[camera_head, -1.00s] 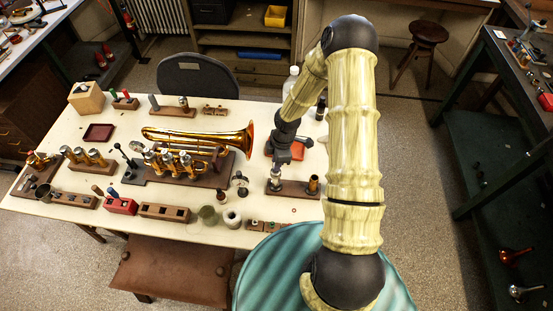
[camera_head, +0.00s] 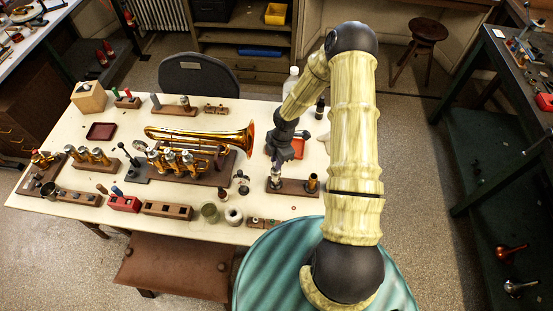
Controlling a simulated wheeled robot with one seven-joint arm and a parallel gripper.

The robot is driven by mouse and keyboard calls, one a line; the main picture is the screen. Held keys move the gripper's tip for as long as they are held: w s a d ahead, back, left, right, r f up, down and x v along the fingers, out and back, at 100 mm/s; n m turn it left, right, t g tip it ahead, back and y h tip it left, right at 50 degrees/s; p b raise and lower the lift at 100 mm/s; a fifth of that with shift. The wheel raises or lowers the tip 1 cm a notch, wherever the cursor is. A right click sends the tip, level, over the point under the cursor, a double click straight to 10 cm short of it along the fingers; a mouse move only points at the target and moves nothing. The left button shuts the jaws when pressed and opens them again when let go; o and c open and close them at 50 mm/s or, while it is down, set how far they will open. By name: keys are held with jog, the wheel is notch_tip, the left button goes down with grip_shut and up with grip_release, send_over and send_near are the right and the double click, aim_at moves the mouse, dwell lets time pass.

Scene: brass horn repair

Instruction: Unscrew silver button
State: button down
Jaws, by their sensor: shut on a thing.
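My gripper (camera_head: 277,164) points down over a small wooden stand (camera_head: 295,188) at the right front of the table. It is shut on the top of a slim silver piece (camera_head: 276,182) that stands upright in the left part of this stand. The fingertips cover that top, so the silver button itself is too small and hidden to make out. A brass cylinder (camera_head: 313,183) stands upright at the right end of the same stand, apart from my gripper.
A brass horn (camera_head: 200,138) lies on a wooden holder to the left. A small round-topped stand (camera_head: 243,184), a white jar (camera_head: 233,216) and a red tray (camera_head: 299,149) are close by. A white bottle (camera_head: 293,75) stands behind my arm.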

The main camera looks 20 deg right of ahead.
jog(key=shift+r+n+g+p, duration=0.1)
jog(key=shift+n+g+p, duration=0.2)
jog(key=shift+n+p, duration=1.25)
jog(key=shift+w+n, duration=0.1)
jog(key=shift+n, duration=0.95)
jog(key=n+p, duration=0.1)
jog(key=n, duration=0.1)
jog(key=shift+n+h, duration=0.3)
jog(key=shift+n, duration=0.1)
jog(key=shift+a+n+g, duration=0.1)
jog(key=shift+n+g, duration=0.2)
jog(key=shift+n, duration=0.9)
jog(key=shift+p, duration=0.3)
